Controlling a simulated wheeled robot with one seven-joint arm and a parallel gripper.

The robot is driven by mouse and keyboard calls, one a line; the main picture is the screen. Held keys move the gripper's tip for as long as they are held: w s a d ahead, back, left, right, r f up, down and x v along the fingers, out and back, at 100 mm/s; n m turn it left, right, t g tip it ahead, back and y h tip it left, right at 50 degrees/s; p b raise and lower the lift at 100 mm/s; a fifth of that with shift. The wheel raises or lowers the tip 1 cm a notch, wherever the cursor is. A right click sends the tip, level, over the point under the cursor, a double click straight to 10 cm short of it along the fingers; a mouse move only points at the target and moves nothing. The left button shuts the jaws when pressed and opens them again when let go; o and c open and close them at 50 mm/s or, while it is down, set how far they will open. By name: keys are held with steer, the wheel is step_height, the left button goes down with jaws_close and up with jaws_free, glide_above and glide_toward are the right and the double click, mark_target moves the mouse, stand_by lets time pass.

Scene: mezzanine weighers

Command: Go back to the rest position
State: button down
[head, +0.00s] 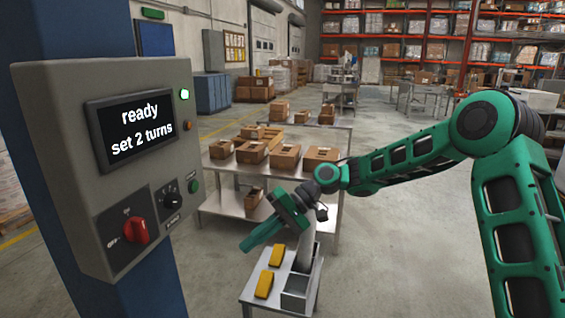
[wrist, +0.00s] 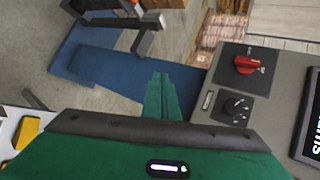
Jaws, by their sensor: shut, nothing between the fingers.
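My gripper (head: 246,245) is green and shut, with nothing between its fingers. In the head view it hangs in free air over the small metal stand, pointing down and left. In the wrist view my gripper (wrist: 162,78) shows its fingers together, pointing up the picture, with the control box to the right and apart from it. My green arm reaches in from the right of the head view, bent at the elbow.
A grey control box (head: 60,90) on a blue post reads "ready, set 2 turns"; its red knob (head: 136,230) also shows in the wrist view (wrist: 247,64). A small stand (head: 250,293) holds yellow blocks (head: 264,284). Behind, a metal table (head: 225,164) carries several cartons.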

steer(key=s+d+m+t+h, duration=0.2)
steer(key=s+d+h, duration=0.15)
steer(key=d, duration=1.15)
steer(key=s+d+m+t+h, duration=0.2)
steer(key=s+d+t+h, duration=0.15)
steer(key=d, duration=1.25)
steer(key=s+d+m+h, duration=0.1)
steer(key=s+d+m, duration=0.2)
steer(key=s+d, duration=0.6)
steer(key=s+d+r+m+h, duration=0.1)
steer(key=s+d+m+h, duration=0.1)
steer(key=s+d, duration=0.7)
steer(key=s+m+g, duration=0.1)
steer(key=s, duration=0.5)
steer(key=shift+r, duration=0.15)
